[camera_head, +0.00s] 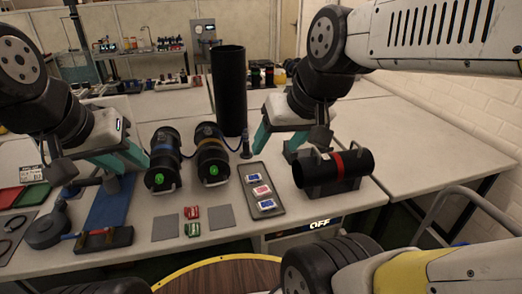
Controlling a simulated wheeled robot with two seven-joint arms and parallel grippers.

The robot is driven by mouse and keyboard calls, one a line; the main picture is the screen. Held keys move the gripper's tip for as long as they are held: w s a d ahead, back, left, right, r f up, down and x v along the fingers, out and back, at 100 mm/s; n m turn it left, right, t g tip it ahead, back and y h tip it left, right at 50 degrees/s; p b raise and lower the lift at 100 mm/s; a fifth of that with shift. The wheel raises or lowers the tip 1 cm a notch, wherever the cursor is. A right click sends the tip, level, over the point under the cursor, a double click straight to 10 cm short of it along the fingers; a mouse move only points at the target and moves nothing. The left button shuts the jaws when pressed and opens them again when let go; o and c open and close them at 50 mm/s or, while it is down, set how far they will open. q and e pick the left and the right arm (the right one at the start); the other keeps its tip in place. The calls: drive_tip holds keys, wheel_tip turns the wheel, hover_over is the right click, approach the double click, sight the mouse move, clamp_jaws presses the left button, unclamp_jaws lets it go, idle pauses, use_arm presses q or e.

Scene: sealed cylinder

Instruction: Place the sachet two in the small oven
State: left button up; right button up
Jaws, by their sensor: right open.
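Three sachets lie in a row in a grey tray (279,207) on the table: a blue-and-white one (257,178) at the back, a pink-and-white one (262,191) in the middle, and another blue-and-white one (266,205) in front. Their labels are too small to read. A dark appliance with a lit "OFF" display (320,223), perhaps the small oven, sits below the table's front edge; most of it is hidden. My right gripper (278,148) is open and empty, behind the tray. My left gripper (118,172) appears open, with teal fingers apart, left of the black cylinders.
Two black cylinders with blue (164,150) and yellow (211,150) bands lie left of the tray. A red-banded cylinder (345,165) rests on a stand to its right. A tall black tube (229,90) stands behind. The right tabletop (430,150) is clear.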

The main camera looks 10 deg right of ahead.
drive_tip(key=w+f+n+g+h, duration=0.3)
drive_tip(key=w+f+n, duration=0.2)
drive_tip(key=w+f, duration=0.15)
drive_tip(key=n+g+h, duration=0.1)
drive_tip(key=n+h, duration=0.6)
drive_tip(key=n, duration=0.7)
approach(260, 190)
drive_tip(key=shift+s+d, duration=0.25)
drive_tip(key=shift+s, duration=0.1)
drive_tip(key=shift+w+f+n, duration=0.1)
drive_tip(key=shift+f+n, duration=0.2)
drive_tip(key=shift+w+d+f, duration=0.1)
drive_tip(key=shift+d+f, duration=0.1)
drive_tip(key=shift+f, duration=0.1)
drive_tip(key=x, duration=0.7)
drive_tip(key=shift+w+r, duration=0.1)
drive_tip(key=shift+w, duration=0.2)
drive_tip(key=shift+c, duration=0.4)
